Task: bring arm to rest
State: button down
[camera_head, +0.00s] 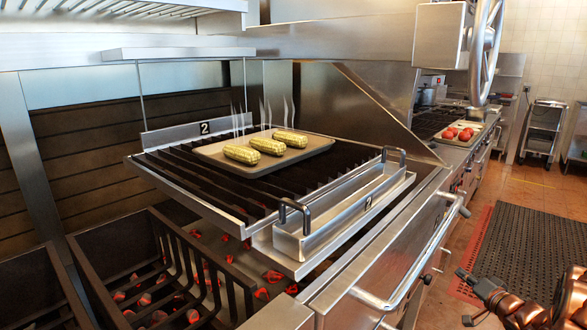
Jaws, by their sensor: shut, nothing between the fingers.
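My gripper (474,283), dark and small in view, is at the lower right beside my copper-coloured arm. It is shut and empty, over the floor and black mat, to the right of the grill front and clear of the food. Part of my arm is cut off by the picture's edge.
A tray (211,151) with three corn cobs (265,146) sits on the grill grate (210,190). A front rail (375,300) juts out near my gripper. Glowing coals (145,298) lie lower left. A tray of tomatoes (466,130) stands farther back. The black mat (530,225) is clear.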

jog(key=s+a+r+n+g+h, duration=0.2)
jog(key=s+a+r+g+h, duration=0.4)
jog(key=s+a+g, duration=0.35)
jog(key=s+a+r+n+g+y, duration=0.1)
jog(key=s+a+n+g+y, duration=0.3)
jog(key=s+a, duration=1.15)
jog(key=s+a+n+g, duration=0.2)
jog(key=s+a+g, duration=0.3)
jog(key=s+a, duration=1.05)
jog(key=s+d+r+p, duration=0.1)
jog(key=s+r+p, duration=0.1)
jog(key=r+p, duration=0.7)
jog(key=s+d+r+p, duration=0.2)
jog(key=s+r+p, duration=0.1)
jog(key=r+p, duration=0.6)
jog(key=shift+d+r+t, duration=0.25)
jog(key=shift+r+t, duration=0.1)
jog(key=shift+r, duration=0.5)
